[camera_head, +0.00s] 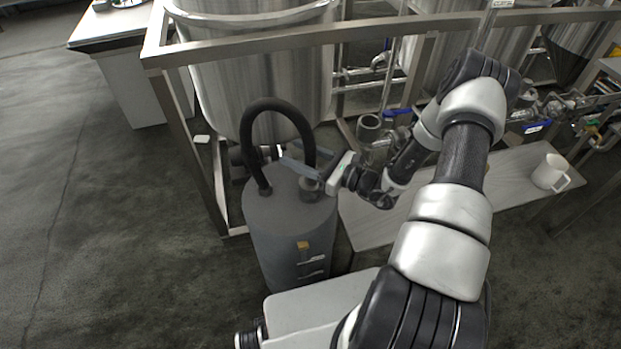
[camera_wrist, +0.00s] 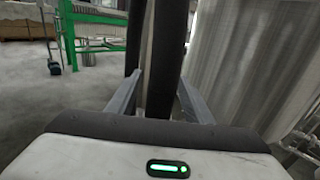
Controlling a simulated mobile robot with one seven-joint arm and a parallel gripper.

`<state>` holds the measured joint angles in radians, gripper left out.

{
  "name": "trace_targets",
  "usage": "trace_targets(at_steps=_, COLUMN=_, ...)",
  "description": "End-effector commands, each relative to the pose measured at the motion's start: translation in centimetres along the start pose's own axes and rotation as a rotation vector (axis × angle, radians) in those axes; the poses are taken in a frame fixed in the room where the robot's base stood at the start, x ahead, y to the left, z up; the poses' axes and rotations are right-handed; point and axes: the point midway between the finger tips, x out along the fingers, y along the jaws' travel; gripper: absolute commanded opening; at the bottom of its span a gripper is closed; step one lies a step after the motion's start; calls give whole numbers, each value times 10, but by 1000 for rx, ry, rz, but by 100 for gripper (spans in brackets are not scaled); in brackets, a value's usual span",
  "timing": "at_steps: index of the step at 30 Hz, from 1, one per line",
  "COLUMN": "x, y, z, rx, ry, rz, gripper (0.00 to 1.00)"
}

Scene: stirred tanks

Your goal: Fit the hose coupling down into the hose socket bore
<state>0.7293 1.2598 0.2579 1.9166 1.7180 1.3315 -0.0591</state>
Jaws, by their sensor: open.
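A black hose (camera_head: 277,103) arches over the top of a grey cylindrical drum (camera_head: 290,225). Its left end meets the drum top. Its right end comes down at a short grey round collar (camera_head: 311,189) on the drum top, which looks like the hose socket. The coupling is not clearly distinguishable, and how deep it sits in the bore cannot be told. My gripper (camera_head: 288,155) reaches in from the right at the hose's right leg. In the wrist view my gripper (camera_wrist: 160,78) is open, with a dark hose length (camera_wrist: 165,60) between its fingers.
A steel tank (camera_head: 262,75) and its frame (camera_head: 200,150) stand close behind the drum. Open floor lies at the left.

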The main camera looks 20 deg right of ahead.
Motion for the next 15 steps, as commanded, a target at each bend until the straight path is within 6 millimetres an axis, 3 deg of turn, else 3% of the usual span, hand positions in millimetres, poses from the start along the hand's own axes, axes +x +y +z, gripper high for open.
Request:
trace_targets(at_steps=3, x=0, y=0, z=0, rx=0, ry=0, rz=0, gripper=47)
trace_targets(at_steps=11, x=0, y=0, z=0, rx=0, ry=0, rz=0, gripper=3)
trace_targets(at_steps=15, x=0, y=0, z=0, rx=0, ry=0, rz=0, gripper=0)
